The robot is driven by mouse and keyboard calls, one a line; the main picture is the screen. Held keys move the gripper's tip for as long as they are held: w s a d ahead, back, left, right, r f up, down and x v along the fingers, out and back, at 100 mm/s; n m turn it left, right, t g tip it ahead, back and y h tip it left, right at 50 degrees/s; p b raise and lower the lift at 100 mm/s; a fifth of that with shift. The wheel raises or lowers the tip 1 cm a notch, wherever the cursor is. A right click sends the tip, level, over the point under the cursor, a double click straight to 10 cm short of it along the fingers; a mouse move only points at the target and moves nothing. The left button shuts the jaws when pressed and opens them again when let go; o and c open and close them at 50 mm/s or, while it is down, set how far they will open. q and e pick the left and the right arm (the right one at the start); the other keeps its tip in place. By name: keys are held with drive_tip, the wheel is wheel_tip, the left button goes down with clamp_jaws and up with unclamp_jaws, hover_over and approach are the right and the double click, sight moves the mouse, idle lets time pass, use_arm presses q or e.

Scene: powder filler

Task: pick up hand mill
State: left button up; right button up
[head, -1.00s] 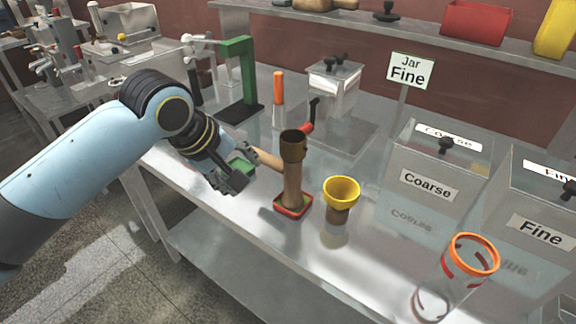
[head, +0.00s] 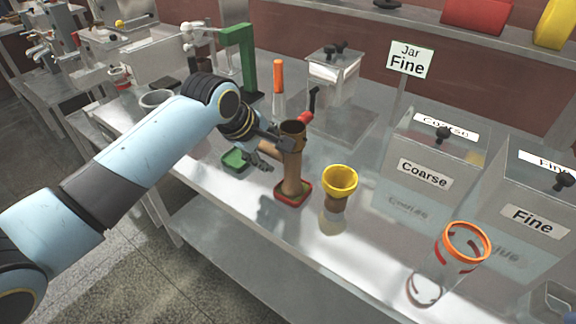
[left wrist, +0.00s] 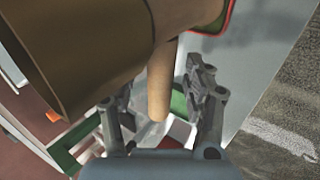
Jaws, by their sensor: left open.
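The hand mill appears to be the upright brown tube (head: 291,165) on a square base with a red rim, standing on the metal table. Its wooden side handle, seen in the left wrist view (left wrist: 161,85), points into the space between my fingers. My left gripper (head: 268,151) is open, just left of the tube; it also shows in the left wrist view (left wrist: 158,90). In the head view the gripper hides the handle. Whether the fingers touch the handle I cannot tell. My right gripper is not in view.
A yellow-rimmed funnel cup (head: 340,182) stands close right of the mill. A black crank with a red part (head: 306,115) shows behind it. A green stand (head: 238,60), a small green dish (head: 236,160), a Coarse bin (head: 424,165) and an orange-rimmed jar (head: 450,265) are around.

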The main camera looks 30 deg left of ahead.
use_arm(q)
drive_tip(key=shift+w+f, duration=0.15)
drive_tip(key=shift+f, duration=0.1)
clamp_jaws()
drive_tip(key=shift+r, duration=0.15)
idle(0.4)
